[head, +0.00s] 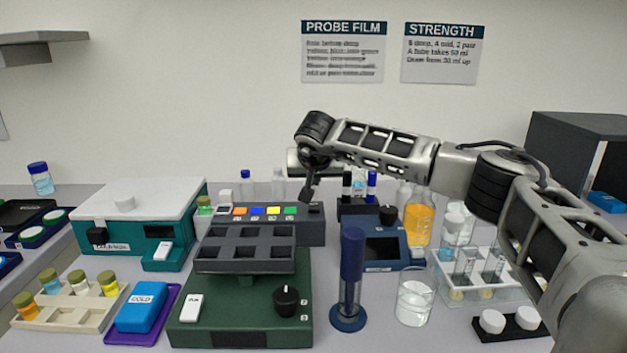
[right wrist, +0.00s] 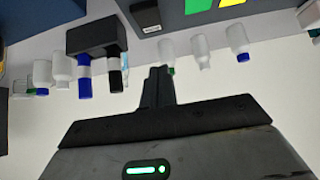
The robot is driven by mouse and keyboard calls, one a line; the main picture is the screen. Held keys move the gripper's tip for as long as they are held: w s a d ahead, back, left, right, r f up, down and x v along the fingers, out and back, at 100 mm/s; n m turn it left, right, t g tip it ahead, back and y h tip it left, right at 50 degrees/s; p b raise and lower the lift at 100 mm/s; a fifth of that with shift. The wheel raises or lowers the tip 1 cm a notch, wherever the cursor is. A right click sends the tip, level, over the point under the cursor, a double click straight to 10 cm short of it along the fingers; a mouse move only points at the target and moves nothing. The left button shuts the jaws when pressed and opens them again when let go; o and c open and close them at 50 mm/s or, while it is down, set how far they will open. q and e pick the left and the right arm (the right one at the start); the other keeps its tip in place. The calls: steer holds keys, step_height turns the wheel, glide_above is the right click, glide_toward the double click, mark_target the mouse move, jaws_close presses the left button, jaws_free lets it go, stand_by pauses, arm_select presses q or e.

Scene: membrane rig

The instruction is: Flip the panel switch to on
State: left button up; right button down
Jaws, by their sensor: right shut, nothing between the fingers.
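The panel is a long dark grey box (head: 312,233) with orange, blue, yellow and green squares on its sloped top. At its right end is a small dark fitting (head: 316,209) that looks like the switch; its position is too small to read. In the right wrist view the panel (right wrist: 215,5) is at the top, with the dark fitting (right wrist: 146,16) beside the green square. My right gripper (head: 307,195) points down just above the panel's right end, shut and empty. Its closed fingers (right wrist: 158,86) show in the right wrist view. Whether it touches the panel is unclear. My left gripper is out of view.
A green machine (head: 290,262) with a dark compartmented tray (head: 245,265) stands in front of the panel. A dark rack (head: 350,210) with markers and a blue device (head: 372,225) stand to the right. Bottles stand behind. A blue cylinder (head: 350,275) stands in front.

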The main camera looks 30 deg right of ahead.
steer(key=w+r+b+v, duration=0.1)
steer(key=b+v, duration=0.1)
steer(key=v, duration=0.8)
steer(key=shift+s+d+r, duration=0.2)
steer(key=shift+d, duration=0.05)
